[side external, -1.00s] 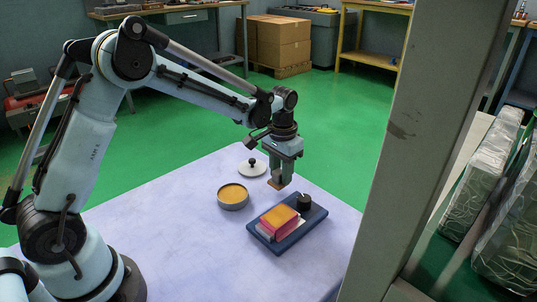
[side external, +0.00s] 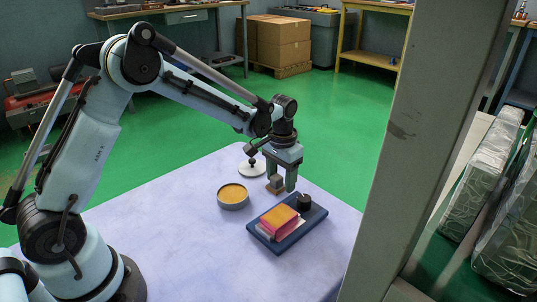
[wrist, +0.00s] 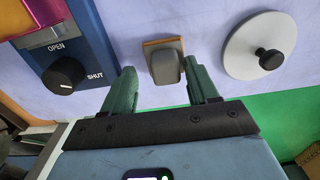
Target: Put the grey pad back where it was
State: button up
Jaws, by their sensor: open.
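The grey pad (side external: 276,180) is a small grey block with a tan-brown base. It appears to stand on the pale table, behind the blue tray and right of the white lid. In the wrist view the pad (wrist: 166,68) shows between and just beyond my fingertips, with its tan edge at the far side. My gripper (side external: 279,178) is open, pointing down, one finger on either side of the pad; the wrist view shows the gripper (wrist: 160,73) with gaps beside the pad. Contact with the table is hard to confirm.
A blue tray (side external: 271,242) carries a pink and yellow block (side external: 279,219) and a black knob (side external: 305,202), marked OPEN and SHUT. A round tin (side external: 233,202) with orange filling stands left. The white lid (wrist: 237,47) lies nearby. The table's front left is clear.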

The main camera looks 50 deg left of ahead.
aim_at(281, 176)
notch_tip(281, 176, up, 12)
jog(key=s+t, duration=0.7)
jog(key=s, duration=1)
jog(key=shift+s+d+r, duration=0.3)
jog(key=shift+d+r, duration=0.15)
